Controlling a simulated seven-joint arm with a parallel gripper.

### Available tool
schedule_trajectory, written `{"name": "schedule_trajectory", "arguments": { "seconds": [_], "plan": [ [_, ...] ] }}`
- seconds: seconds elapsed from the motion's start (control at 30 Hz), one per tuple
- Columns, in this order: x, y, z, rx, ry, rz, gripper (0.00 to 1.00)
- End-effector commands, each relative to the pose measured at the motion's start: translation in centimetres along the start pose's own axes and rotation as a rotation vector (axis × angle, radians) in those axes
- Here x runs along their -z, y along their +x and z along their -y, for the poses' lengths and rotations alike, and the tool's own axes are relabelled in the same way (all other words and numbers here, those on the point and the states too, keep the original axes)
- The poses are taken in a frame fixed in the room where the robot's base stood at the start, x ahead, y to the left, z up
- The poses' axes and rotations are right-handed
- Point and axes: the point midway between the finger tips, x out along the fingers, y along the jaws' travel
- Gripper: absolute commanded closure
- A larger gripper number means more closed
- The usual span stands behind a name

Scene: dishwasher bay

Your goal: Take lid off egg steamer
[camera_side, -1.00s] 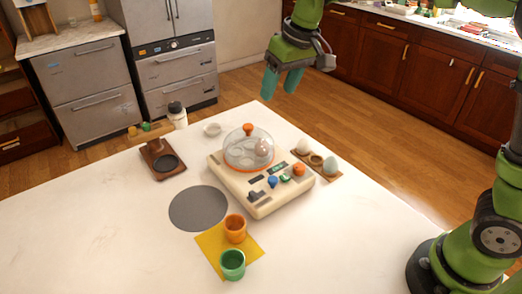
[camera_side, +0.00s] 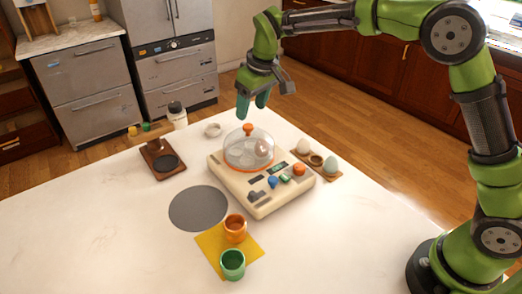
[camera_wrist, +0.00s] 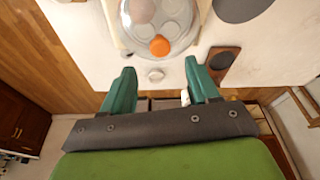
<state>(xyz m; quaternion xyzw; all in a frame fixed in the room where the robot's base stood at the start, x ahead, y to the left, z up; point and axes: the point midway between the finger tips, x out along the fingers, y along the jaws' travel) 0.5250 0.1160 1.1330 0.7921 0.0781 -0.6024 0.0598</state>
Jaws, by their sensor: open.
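The egg steamer (camera_side: 262,188) is a cream box with coloured knobs on the table. Its clear domed lid (camera_side: 240,150) has an orange rim and an orange knob (camera_side: 248,129) and sits on the steamer. In the wrist view the lid (camera_wrist: 165,20) is at the top, with its orange knob (camera_wrist: 159,46) ahead of the fingers. My gripper (camera_side: 252,112) is above and just behind the lid, apart from the knob. In the wrist view its teal fingers (camera_wrist: 162,85) are spread with nothing between them.
An egg holder (camera_side: 317,160) stands right of the steamer. A small white dish (camera_side: 213,130) lies behind it. A brown stand (camera_side: 162,160) is at left, and a grey round mat (camera_side: 198,209) lies front left. Orange (camera_side: 235,228) and green cups (camera_side: 232,264) stand on a yellow mat.

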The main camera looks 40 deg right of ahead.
Motion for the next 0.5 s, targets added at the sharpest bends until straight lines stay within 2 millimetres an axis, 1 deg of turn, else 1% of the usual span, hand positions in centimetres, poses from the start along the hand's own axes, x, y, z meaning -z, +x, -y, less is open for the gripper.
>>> {"name": "schedule_trajectory", "arguments": {
  "seconds": [0.03, 0.17, 0.4, 0.5],
  "plan": [
    [0.0, 0.5, 0.0, 0.0, 0.0, 0.001, 0.4],
    [-0.1, 1.2, 0.0, 0.001, 0.002, 0.002, 0.4],
    [-0.6, 4.7, 0.1, 0.001, 0.001, 0.003, 0.4],
    [-0.6, 5.6, 0.1, 0.001, 0.001, 0.002, 0.4]
  ]
}}
